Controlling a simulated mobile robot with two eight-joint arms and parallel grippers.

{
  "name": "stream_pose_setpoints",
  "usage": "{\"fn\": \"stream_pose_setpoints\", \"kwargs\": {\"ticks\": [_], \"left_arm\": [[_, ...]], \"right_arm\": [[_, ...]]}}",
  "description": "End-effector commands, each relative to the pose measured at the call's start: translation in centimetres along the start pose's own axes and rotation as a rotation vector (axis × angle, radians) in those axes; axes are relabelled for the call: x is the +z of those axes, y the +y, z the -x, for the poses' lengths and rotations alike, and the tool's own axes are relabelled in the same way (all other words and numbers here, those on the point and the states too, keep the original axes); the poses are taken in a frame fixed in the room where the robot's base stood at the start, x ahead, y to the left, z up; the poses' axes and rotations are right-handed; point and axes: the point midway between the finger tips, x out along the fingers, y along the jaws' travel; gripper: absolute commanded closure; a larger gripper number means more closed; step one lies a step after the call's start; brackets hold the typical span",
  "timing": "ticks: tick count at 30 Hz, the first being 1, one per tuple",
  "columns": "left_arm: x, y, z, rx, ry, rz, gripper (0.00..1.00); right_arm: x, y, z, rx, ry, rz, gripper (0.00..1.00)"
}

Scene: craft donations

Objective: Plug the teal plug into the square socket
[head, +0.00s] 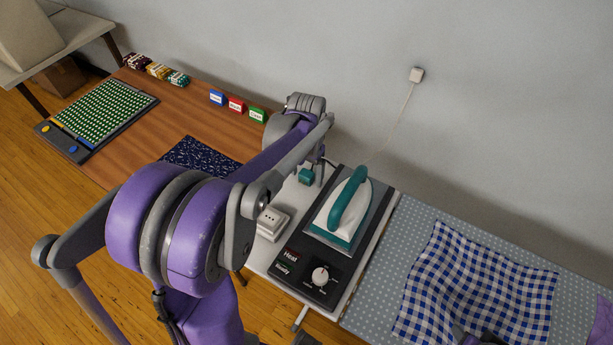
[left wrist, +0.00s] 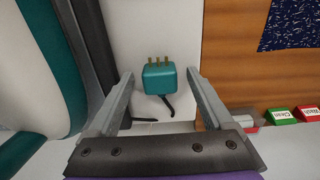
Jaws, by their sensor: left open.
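The teal plug (head: 306,176) lies on the white board behind the socket block, in the head view. In the left wrist view the plug (left wrist: 158,75) shows several brass prongs pointing away from my gripper and a dark cord on the near side. My left gripper (left wrist: 159,77) is open, with one finger on each side of the plug and gaps visible between. In the head view, my left gripper (head: 313,172) is partly hidden by my arm. A white socket block (head: 271,222) sits nearer on the board; its hole shapes are too small to tell. A grey part, perhaps my right gripper, shows at the bottom right edge.
A teal and white iron (head: 347,205) stands on a dark-edged plate beside the plug. A black control panel (head: 312,278) with a knob lies in front. A checked cloth (head: 478,285) lies to the right. Small coloured label blocks (head: 236,104) stand on the wooden table behind.

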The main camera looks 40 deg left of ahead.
Motion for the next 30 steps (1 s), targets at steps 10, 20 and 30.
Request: {"fn": "stream_pose_setpoints", "kwargs": {"ticks": [10,20,30], "left_arm": [[0.00,0.00,-0.12,0.000,0.000,0.000,0.15],[0.00,-0.01,-0.10,0.000,0.000,0.000,0.74],[0.00,-0.01,-0.07,0.000,0.000,0.000,1.00]], "right_arm": [[0.00,0.00,0.00,0.000,0.000,0.000,0.50],[0.00,0.00,0.00,0.000,0.000,0.000,0.50],[0.00,0.00,0.00,0.000,0.000,0.000,0.50]]}}
